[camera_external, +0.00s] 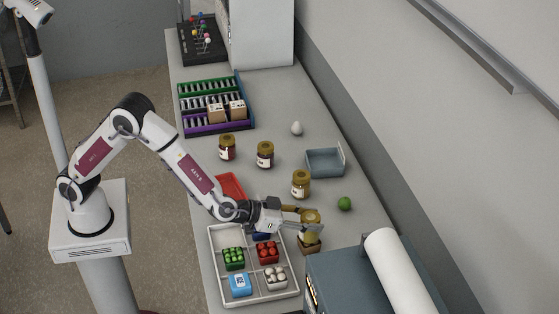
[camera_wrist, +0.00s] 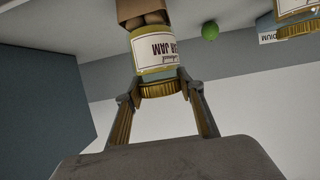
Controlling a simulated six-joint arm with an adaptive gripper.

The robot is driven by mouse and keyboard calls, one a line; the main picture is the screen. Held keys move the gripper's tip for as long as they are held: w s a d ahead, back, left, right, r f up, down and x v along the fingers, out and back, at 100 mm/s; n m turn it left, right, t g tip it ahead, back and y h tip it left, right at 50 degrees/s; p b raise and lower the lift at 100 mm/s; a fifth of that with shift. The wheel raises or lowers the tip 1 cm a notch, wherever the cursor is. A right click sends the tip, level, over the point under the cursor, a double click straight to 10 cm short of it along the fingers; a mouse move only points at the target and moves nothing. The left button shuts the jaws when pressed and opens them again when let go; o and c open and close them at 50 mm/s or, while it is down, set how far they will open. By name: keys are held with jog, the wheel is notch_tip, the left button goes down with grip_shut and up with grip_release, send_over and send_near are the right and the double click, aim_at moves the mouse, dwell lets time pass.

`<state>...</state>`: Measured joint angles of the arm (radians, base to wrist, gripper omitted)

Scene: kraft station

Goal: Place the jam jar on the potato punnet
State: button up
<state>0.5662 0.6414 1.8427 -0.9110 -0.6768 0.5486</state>
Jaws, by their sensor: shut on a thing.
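A jam jar (camera_wrist: 154,54) with a gold lid and a white label is between the fingers of my gripper (camera_wrist: 160,90), which is shut on it near the lid. In the outside view the jar (camera_external: 311,216) is upright in my gripper (camera_external: 308,225). The brown potato punnet (camera_external: 309,247) stands directly below the jar. The wrist view shows the punnet (camera_wrist: 130,10) with potatoes at the jar's base. I cannot tell whether the jar's weight rests on the potatoes.
Three other jars (camera_external: 227,147) (camera_external: 265,154) (camera_external: 301,184) stand farther back. A green lime (camera_external: 344,203) lies to the right. A white divided tray (camera_external: 255,299) with several punnets is at the left front. A large grey-blue box (camera_external: 345,270) stands close in front.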

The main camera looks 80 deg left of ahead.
jog(key=o, duration=1.4)
jog(key=shift+f, duration=0.1)
jog(key=shift+r, duration=0.2)
jog(key=v, duration=1.2)
jog(key=shift+r, duration=0.1)
